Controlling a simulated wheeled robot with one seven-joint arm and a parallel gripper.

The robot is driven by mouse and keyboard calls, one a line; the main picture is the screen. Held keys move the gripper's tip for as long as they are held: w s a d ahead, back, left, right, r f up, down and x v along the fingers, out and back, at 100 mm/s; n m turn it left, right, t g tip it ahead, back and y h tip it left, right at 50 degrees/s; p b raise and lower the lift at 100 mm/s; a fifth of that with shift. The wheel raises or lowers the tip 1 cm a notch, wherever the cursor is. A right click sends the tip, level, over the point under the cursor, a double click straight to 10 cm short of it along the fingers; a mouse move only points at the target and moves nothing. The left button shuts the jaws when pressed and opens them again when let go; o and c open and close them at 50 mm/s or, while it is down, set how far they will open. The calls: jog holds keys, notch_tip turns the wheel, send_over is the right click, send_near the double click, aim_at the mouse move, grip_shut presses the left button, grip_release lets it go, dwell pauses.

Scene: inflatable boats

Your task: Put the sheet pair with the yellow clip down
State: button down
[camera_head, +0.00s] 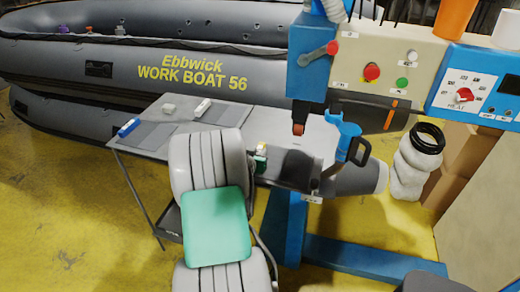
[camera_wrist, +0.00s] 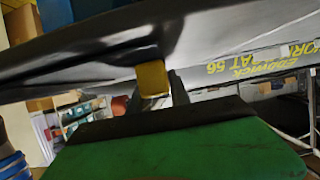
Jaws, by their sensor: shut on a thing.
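My gripper (camera_wrist: 165,92) is shut on the dark sheet pair (camera_wrist: 85,62), which spans the upper part of the wrist view. The yellow clip (camera_wrist: 152,78) sits on the pair's edge, close beside my fingers. I cannot tell whether the pair touches the surface.
On the table lie dark grey sheets (camera_head: 150,136), a blue clip (camera_head: 129,127) and white blocks (camera_head: 202,107). A blue machine (camera_head: 310,62) with a control panel (camera_head: 380,55) stands at the right. A grey inflatable boat (camera_head: 120,65) lies behind. A blue jug-like holder (camera_head: 346,135) is right of my gripper.

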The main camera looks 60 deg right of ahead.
jog(key=shift+f, duration=0.2)
jog(key=c, duration=1.2)
grip_release()
jog(key=shift+r, duration=0.1)
